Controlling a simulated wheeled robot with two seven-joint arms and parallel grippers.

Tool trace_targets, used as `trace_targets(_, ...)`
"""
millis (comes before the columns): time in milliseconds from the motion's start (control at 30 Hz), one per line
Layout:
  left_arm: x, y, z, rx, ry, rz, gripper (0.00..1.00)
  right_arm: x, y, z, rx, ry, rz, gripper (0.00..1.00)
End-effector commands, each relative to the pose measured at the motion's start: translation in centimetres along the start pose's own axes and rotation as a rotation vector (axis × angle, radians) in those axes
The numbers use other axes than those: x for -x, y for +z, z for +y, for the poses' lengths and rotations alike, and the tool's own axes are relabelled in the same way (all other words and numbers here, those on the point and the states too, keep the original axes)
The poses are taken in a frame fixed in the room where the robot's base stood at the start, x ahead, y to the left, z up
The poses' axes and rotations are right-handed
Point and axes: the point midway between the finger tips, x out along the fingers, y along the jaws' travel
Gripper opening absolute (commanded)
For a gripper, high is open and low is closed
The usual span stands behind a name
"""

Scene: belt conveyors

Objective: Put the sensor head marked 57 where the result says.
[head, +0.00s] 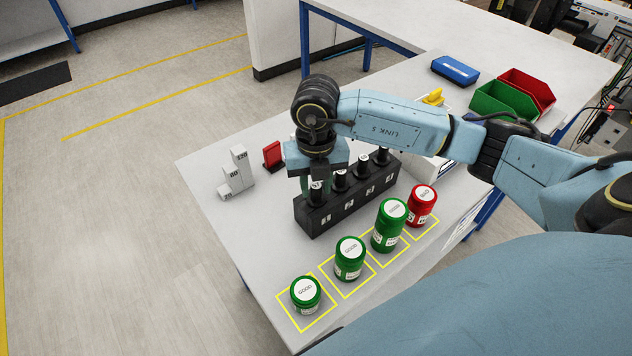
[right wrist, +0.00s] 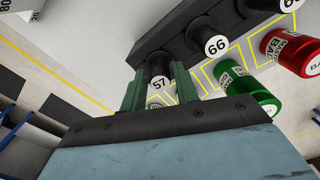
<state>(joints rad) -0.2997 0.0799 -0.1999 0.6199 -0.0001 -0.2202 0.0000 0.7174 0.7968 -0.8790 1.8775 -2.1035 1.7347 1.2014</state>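The sensor head marked 57 (right wrist: 160,82) stands at the left end of the black rack (head: 350,205). In the head view its dark body with a white top (head: 316,186) shows below my right gripper. My right gripper (head: 314,182) has its green fingers (right wrist: 160,88) on either side of this head; whether they press on it is unclear. Several more dark heads stand in the rack, one marked 66 (right wrist: 216,46). Green GOOD jars (head: 306,294), (head: 349,258), (head: 389,225) and a red jar (head: 421,205) stand in front of the rack. My left gripper is not in view.
A stepped grey block (head: 238,172) with numbers and a small red piece (head: 272,155) stand left of the rack. Yellow outlines (head: 305,327) mark the jar places. Green (head: 502,98) and red (head: 530,85) bins and a blue box (head: 455,70) lie at the back right.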

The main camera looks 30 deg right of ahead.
Motion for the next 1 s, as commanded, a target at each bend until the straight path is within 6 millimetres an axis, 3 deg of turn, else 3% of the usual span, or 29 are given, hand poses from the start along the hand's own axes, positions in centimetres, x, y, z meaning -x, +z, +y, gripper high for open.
trace_targets(100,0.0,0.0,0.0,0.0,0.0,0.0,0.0,0.0,0.0,0.0,0.0,0.0,0.0,0.46)
trace_targets(467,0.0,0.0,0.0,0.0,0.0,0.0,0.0,0.6,0.1,0.0,0.0,0.001,-0.001,0.46)
trace_targets(567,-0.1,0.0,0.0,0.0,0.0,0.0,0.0,1.9,0.1,0.0,0.001,0.001,-0.003,0.46)
trace_targets(1000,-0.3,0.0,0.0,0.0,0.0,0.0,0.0,11.2,0.0,0.0,0.001,0.001,-0.004,0.46)
